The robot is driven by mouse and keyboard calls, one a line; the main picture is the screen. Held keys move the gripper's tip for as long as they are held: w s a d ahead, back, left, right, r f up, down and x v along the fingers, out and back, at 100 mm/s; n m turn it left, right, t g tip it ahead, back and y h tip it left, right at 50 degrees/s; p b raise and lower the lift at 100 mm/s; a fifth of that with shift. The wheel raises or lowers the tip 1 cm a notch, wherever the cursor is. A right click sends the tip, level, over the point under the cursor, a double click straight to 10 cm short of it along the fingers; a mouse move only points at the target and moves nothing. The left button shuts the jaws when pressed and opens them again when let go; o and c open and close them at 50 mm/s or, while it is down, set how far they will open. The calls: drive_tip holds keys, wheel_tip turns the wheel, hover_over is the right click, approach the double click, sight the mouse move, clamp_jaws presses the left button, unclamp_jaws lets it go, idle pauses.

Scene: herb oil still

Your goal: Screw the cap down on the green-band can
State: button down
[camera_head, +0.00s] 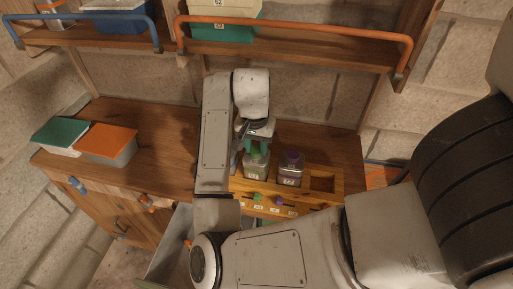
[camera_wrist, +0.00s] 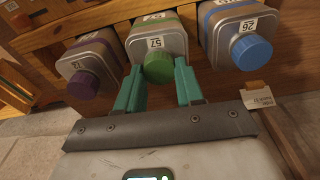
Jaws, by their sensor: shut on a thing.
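The green-band can (camera_wrist: 148,42) is a grey square can in the middle of the wrist view, with a number label and a green cap (camera_wrist: 158,66) on its neck. My gripper (camera_wrist: 158,75) has its teal fingers on either side of the cap and is shut on it. In the head view the can (camera_head: 257,169) stands in the wooden rack (camera_head: 322,184), with my gripper (camera_head: 256,146) directly above it. The thread under the cap is hidden, so I cannot tell how far down the cap sits.
A purple-capped can (camera_head: 290,172) stands close beside it. A blue-capped can (camera_wrist: 225,35) stands on the other side, hidden by my arm in the head view. The rack's right slot is empty. Green (camera_head: 60,134) and orange (camera_head: 106,142) lidded boxes sit at the bench's left.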

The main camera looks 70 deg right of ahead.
sight(256, 149)
drive_tip(key=m, duration=0.2)
drive_tip(key=m+b, duration=0.1)
drive_tip(key=m, duration=0.1)
drive_tip(key=shift+w+a+f+m, duration=0.1)
drive_tip(key=shift+w+f+m, duration=0.1)
drive_tip(key=shift+m, duration=0.1)
drive_tip(key=shift+s+r+m+g+b, duration=0.15)
drive_tip(key=shift+m+g+b, duration=0.2)
drive_tip(key=shift+m, duration=0.45)
drive_tip(key=c, duration=0.7)
unclamp_jaws()
drive_tip(key=shift+r, duration=0.1)
drive_tip(key=shift+r+p, duration=2.9)
drive_tip(key=shift+r, duration=0.55)
